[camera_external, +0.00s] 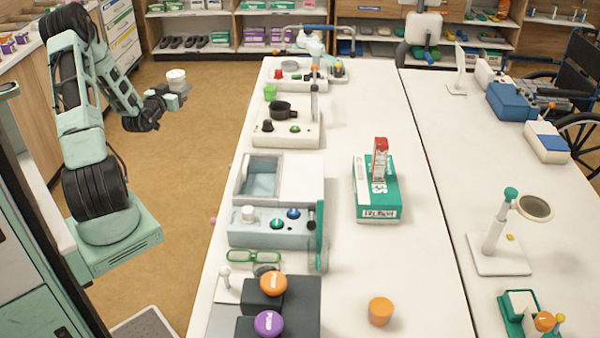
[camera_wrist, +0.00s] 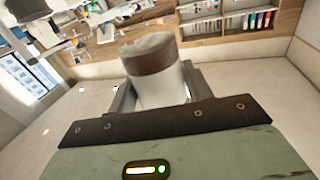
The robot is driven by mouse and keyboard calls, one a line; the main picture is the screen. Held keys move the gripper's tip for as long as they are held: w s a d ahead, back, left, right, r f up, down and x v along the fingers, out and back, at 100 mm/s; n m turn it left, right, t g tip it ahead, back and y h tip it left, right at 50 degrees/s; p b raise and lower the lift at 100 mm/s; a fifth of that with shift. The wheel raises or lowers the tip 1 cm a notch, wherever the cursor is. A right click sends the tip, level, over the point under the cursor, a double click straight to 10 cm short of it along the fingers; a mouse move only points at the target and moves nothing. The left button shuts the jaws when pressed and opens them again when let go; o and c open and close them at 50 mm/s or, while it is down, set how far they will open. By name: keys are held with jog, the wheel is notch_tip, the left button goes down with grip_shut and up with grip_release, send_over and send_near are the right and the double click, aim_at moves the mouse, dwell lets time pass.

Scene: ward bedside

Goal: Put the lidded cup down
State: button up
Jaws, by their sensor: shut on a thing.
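The lidded cup (camera_external: 176,78) is white and sits in my gripper (camera_external: 168,93), held in the air over the floor to the left of the long white table. In the wrist view the cup (camera_wrist: 158,72) has a white body and a brownish lid, and stands between the two fingers of my gripper (camera_wrist: 160,95). The fingers are closed on its sides. It looks roughly upright in the external view. Its lower part is hidden behind my gripper's palm in the wrist view.
Bare tabletop lies around the box. A second table (camera_external: 450,180) stands to the right. Shelves line the back.

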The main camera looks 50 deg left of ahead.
jog(key=s+a+r+n+g+y+b, duration=0.1)
jog(key=s+a+r+n+g+y, duration=0.1)
jog(key=s+a, duration=0.3)
jog(key=shift+r+y, duration=0.55)
jog(key=shift+y, duration=0.05)
